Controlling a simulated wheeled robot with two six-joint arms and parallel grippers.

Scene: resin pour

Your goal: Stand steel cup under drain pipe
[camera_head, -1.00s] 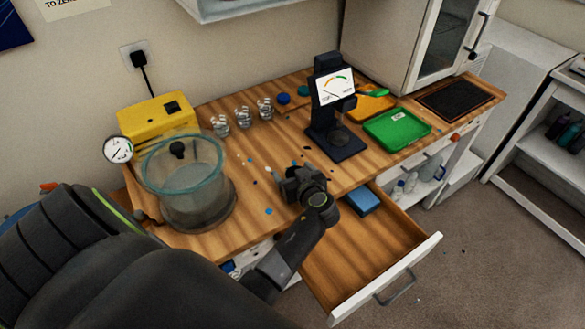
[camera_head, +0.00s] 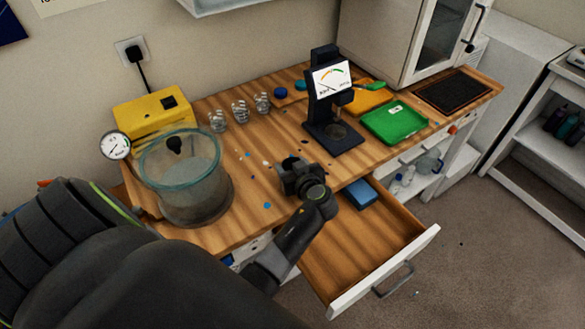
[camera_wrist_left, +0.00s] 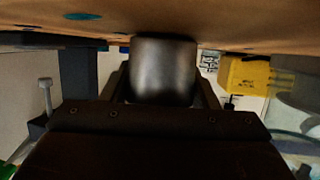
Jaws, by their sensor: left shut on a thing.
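The steel cup (camera_wrist_left: 163,70) shows in the left wrist view as a smooth dark metal cylinder between the two fingers of my left gripper (camera_wrist_left: 163,88). The gripper is shut on it, close to the wooden surface. In the head view my left gripper (camera_head: 292,168) is at the front edge of the bench, between the glass chamber and the black stand; there the cup is hidden by the gripper. I cannot make out a drain pipe for certain in either view. My right gripper is not in view.
A glass chamber (camera_head: 183,190) stands left, by a yellow box (camera_head: 150,108) with a gauge (camera_head: 116,145). Small glasses (camera_head: 240,111) stand behind. An open drawer (camera_head: 345,255) juts out in front.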

